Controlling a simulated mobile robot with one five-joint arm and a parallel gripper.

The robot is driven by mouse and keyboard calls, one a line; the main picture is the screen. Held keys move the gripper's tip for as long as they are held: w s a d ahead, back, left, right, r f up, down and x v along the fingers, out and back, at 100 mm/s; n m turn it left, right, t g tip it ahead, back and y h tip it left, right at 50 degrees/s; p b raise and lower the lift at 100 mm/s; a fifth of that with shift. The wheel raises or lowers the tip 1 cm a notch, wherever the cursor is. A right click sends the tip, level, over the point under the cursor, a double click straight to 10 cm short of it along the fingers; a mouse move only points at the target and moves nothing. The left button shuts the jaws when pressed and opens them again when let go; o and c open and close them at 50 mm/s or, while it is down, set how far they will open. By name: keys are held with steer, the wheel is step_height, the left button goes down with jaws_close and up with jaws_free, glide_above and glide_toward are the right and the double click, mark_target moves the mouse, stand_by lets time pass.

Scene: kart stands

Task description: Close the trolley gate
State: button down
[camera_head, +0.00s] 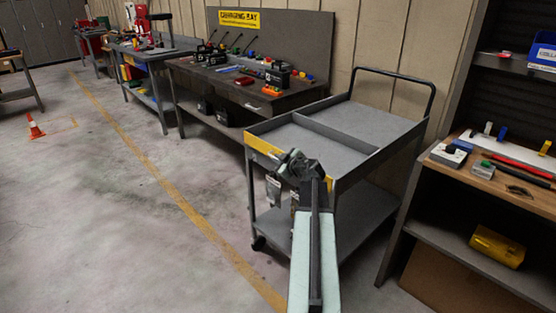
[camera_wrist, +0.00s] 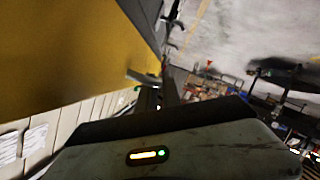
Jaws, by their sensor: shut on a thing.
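The grey trolley (camera_head: 372,122) stands ahead of me, with a divided top tray and a lower shelf. Its yellow-faced gate (camera_head: 261,145) runs along the near end of the top tray, and my gripper hides part of it. The gate looks about upright; I cannot tell whether it is fully closed. My gripper (camera_head: 291,163) is at the near end of the tray, shut on the gate. In the wrist view the yellow gate face (camera_wrist: 60,50) fills the upper left, and my gripper's fingers (camera_wrist: 152,90) are dark and partly hidden at its edge.
A workbench (camera_head: 225,80) with tools and batteries stands behind the trolley along the wall. A wooden-topped bench (camera_head: 500,185) is close on the right.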

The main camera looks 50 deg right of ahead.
steer(key=shift+d, duration=0.1)
steer(key=c, duration=1.8)
jaws_free()
steer(key=p+v, duration=0.2)
steer(key=v, duration=0.5)
steer(key=shift+s, duration=0.35)
steer(key=shift+r, duration=0.1)
